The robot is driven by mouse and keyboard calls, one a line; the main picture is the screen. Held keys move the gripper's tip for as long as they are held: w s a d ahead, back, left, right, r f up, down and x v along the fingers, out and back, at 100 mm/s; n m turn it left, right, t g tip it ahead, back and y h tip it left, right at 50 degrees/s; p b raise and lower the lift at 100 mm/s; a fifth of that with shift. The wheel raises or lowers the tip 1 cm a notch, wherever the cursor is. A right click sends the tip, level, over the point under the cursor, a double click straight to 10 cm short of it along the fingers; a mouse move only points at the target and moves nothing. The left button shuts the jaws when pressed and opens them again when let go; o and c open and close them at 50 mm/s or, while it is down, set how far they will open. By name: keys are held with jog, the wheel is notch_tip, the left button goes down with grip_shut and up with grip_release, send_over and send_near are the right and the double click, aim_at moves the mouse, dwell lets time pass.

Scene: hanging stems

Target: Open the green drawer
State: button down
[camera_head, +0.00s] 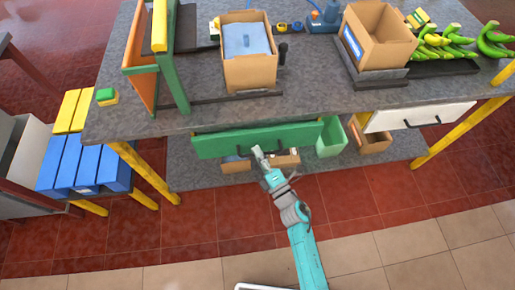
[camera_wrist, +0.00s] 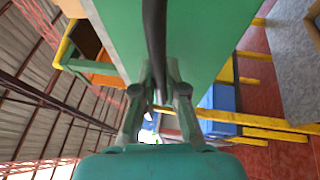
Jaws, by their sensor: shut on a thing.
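The green drawer (camera_head: 250,139) is under the front edge of the grey counter. Its broad green front also fills the upper middle of the wrist view (camera_wrist: 200,40). A thin strip shows above the front; I cannot tell how far the drawer stands out. The dark bar handle (camera_wrist: 155,45) runs down between my fingers in the wrist view. My gripper (camera_head: 260,153) is at the drawer front, shut on the handle, with a finger on each side of it in the wrist view (camera_wrist: 159,92). In the head view my gripper hides part of the handle.
A white drawer (camera_head: 420,117) with a dark handle is at the right. Below are a green bin (camera_head: 332,138), cardboard boxes (camera_head: 285,159) and a grey lower shelf (camera_head: 205,178). Yellow legs (camera_head: 145,172) flank the counter. The tiled floor in front is clear.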

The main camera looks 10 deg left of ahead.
jog(key=s+d, duration=0.3)
jog(key=s, duration=0.8)
jog(key=s+d, duration=0.3)
jog(key=s, duration=0.9)
jog(key=shift+s+d, duration=0.2)
jog(key=shift+d, duration=0.2)
jog(key=c, duration=1.2)
grip_release()
jog(key=v, duration=0.7)
